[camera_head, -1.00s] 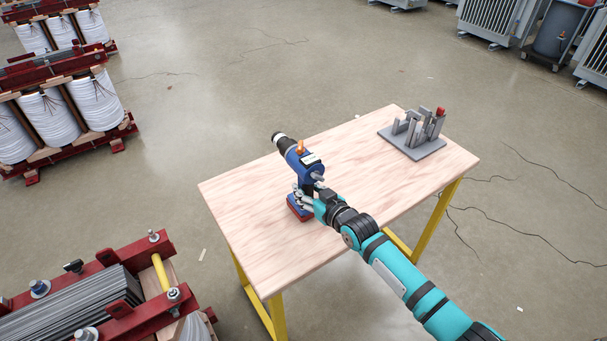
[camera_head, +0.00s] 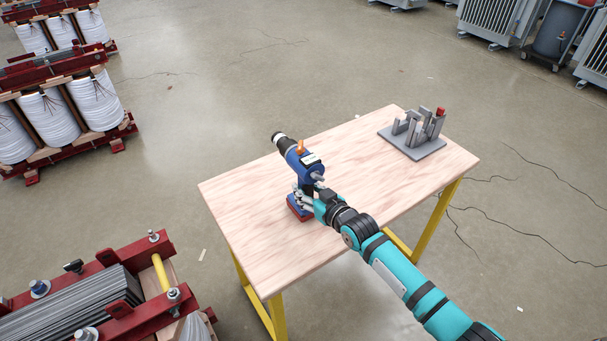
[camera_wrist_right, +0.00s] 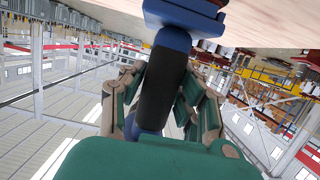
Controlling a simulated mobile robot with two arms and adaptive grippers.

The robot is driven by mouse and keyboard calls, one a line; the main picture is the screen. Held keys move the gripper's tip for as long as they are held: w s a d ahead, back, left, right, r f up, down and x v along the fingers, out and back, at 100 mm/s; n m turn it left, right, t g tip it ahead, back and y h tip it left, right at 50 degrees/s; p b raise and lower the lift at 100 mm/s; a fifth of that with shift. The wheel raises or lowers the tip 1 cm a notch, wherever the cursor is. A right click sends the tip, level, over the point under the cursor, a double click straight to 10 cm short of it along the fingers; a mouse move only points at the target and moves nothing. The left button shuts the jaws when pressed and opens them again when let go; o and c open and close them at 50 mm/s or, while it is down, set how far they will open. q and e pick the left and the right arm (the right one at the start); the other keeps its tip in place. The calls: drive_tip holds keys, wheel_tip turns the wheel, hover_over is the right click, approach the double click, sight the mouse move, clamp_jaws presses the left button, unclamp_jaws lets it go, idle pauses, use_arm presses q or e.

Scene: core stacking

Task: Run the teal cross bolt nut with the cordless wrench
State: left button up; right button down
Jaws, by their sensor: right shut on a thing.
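The blue and black cordless wrench (camera_head: 294,155) stands on the wooden table, its red and blue base (camera_head: 300,208) low and its black nose pointing to the back left. My right gripper (camera_head: 313,199) is shut on its handle. In the right wrist view the fingers lie on both sides of the dark handle (camera_wrist_right: 163,88). At the lower left is a red-clamped core (camera_head: 118,262) with several bolts; one carries a blue-looking nut (camera_head: 39,288). I cannot make out which nut is teal. My left gripper is not in view.
A grey rack of upright posts with a red-topped piece (camera_head: 412,148) stands at the table's back right. The rest of the tabletop (camera_head: 250,190) is bare. More cores with white coils (camera_head: 50,115) stand at the left. The floor between is open.

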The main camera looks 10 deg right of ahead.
sight(306, 175)
drive_tip(key=shift+w+r+p, duration=0.15)
drive_tip(key=shift+r+p, duration=2.25)
drive_tip(key=shift+r, duration=0.3)
